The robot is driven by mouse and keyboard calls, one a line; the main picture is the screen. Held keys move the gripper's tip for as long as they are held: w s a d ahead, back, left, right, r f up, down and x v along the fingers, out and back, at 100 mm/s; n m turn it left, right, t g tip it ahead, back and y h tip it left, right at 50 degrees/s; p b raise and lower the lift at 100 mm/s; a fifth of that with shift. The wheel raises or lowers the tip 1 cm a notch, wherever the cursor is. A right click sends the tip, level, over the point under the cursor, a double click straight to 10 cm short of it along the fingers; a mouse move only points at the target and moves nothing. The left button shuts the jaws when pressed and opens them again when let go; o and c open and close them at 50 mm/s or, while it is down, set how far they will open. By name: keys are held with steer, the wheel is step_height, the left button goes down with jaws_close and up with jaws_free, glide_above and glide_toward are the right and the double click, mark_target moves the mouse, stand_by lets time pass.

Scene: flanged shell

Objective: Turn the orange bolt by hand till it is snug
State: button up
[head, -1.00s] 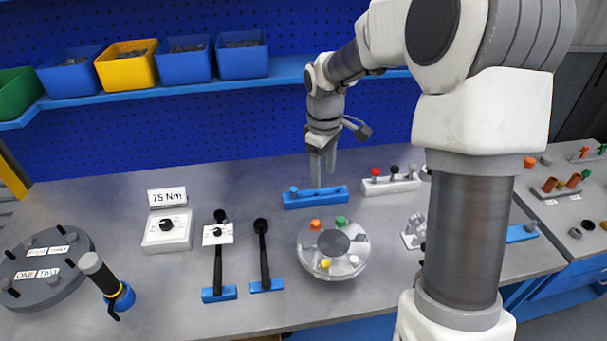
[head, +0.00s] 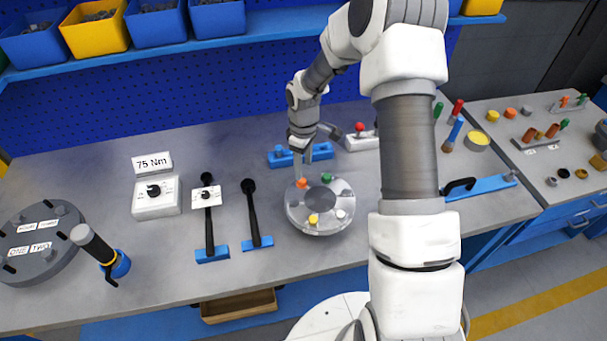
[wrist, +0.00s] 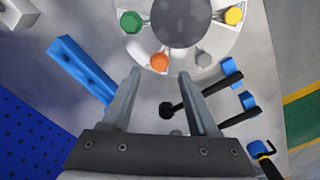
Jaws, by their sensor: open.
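The orange bolt (head: 302,183) stands on the near-round grey flanged shell (head: 293,205), at its back left in the head view. The shell also carries a green bolt (head: 327,178), a yellow bolt (head: 313,218) and a pale grey bolt (head: 340,214). My gripper (head: 303,172) points down just above the orange bolt. In the wrist view my gripper (wrist: 160,74) is open and empty. The orange bolt (wrist: 159,61) shows between and slightly beyond its fingertips, its hex head bare. I cannot tell how deep the bolt sits.
A blue block (head: 322,151) lies behind the shell, close to my gripper. Two black-handled tools (head: 250,205) lie to the left, beside a dial box (head: 155,197) and a 75 Nm sign (head: 152,164). A white block with knobs (head: 360,143) stands behind right.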

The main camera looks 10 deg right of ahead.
mark_target(303, 181)
steer(key=shift+f, duration=2.55)
jaws_close()
